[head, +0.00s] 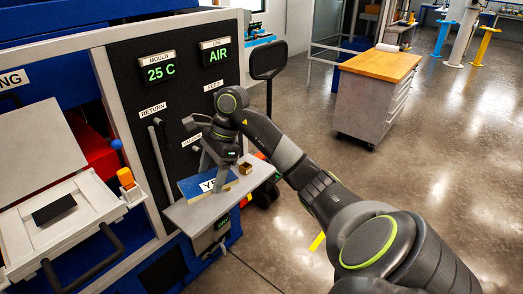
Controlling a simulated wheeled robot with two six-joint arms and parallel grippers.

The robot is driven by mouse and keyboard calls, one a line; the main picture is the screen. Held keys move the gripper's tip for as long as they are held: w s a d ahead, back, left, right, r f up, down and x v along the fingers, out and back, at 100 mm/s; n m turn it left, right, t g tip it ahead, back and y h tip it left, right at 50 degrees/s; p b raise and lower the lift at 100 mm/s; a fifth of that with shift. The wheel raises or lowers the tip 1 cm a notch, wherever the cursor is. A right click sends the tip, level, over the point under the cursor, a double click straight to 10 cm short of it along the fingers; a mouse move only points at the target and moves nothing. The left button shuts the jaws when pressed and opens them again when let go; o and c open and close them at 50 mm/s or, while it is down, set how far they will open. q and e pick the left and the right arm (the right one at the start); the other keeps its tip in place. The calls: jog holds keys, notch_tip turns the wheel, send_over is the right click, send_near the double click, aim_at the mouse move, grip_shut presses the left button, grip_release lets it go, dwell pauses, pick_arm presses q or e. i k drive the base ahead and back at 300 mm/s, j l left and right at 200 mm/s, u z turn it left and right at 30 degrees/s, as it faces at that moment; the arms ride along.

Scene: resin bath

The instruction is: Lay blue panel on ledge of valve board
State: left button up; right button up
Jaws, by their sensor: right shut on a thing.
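The blue panel (190,187), with a white label that is partly hidden, is at the grey ledge (188,219) of the black valve board (126,62). It looks to lie flat on the ledge or just above it; I cannot tell if it touches. My right gripper (220,185) reaches down over the panel and is shut on its right part, hiding some of the label. My left gripper is out of view.
A small brass block (245,168) sits on the ledge just right of my gripper. Valve handles (158,150) stand out behind the panel. A white framed tray (55,215) is at the left. The floor at right is open, with a wood-topped cabinet (375,95) beyond.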

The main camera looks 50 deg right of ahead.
aim_at(202, 208)
jog(key=l+z, duration=0.35)
jog(key=i+l+z, duration=0.1)
jog(key=z, duration=0.25)
jog(key=i+l+z, duration=0.1)
jog(key=z, duration=0.25)
jog(key=i+l+u, duration=0.25)
jog(key=l+u, duration=0.25)
jog(key=i+l+u, duration=0.1)
jog(key=l+u, duration=0.15)
jog(key=u, duration=0.2)
jog(key=l+u, duration=0.4)
jog(key=i+l+u, duration=0.1)
jog(key=u, duration=0.35)
jog(key=l+u, duration=0.4)
jog(key=k+j, duration=0.05)
